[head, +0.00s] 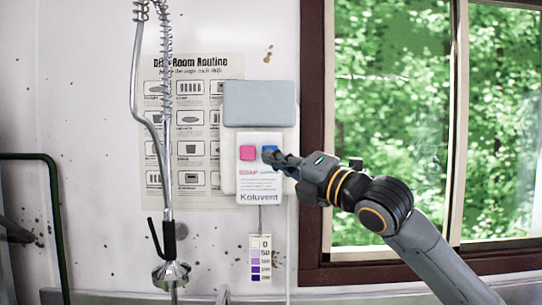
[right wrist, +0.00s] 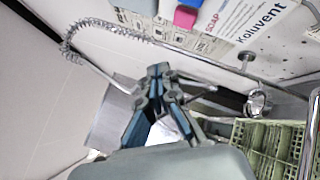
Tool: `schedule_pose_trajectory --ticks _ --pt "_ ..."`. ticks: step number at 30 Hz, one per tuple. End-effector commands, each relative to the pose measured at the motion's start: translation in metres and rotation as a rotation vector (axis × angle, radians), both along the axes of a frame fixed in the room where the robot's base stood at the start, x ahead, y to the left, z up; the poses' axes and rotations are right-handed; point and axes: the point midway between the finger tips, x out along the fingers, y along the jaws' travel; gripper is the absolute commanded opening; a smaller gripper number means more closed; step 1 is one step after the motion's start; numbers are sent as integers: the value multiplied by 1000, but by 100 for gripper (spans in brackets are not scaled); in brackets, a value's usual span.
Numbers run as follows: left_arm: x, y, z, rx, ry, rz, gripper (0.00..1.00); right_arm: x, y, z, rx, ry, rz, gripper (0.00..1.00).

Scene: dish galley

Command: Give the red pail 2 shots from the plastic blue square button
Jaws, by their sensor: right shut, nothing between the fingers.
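The blue square button (head: 269,150) is on the white soap dispenser (head: 247,190) on the wall, to the right of a pink button (head: 247,153). My right gripper (head: 269,157) is shut and empty, its tips at the lower part of the blue button in the head view; whether they touch it I cannot tell. In the right wrist view the gripper (right wrist: 158,72) points up, with the blue button (right wrist: 168,8) and pink button (right wrist: 185,17) at the top edge. I cannot make out the red pail in either view. My left gripper is not in view.
A spring-hose tap (head: 168,200) hangs left of the dispenser. A purple colour strip (head: 261,258) hangs below it, and a grey box (head: 259,103) is above. A window (head: 390,100) is to the right. A green rack (right wrist: 262,140) shows in the wrist view.

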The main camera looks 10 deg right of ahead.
Motion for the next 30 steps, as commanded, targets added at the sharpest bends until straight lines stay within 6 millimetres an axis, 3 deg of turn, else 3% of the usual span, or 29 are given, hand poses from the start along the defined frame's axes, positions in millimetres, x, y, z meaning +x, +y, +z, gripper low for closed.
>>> schedule_pose_trajectory --ticks 8,21,24,30 --pt "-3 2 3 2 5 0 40 5 -1 1 2 3 0 0" --pt "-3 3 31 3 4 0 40 63 -12 3 3 6 -1 0" --pt "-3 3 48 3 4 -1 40 72 -14 5 1 7 2 0" --pt "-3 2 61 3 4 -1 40 83 -16 2 2 4 1 0"
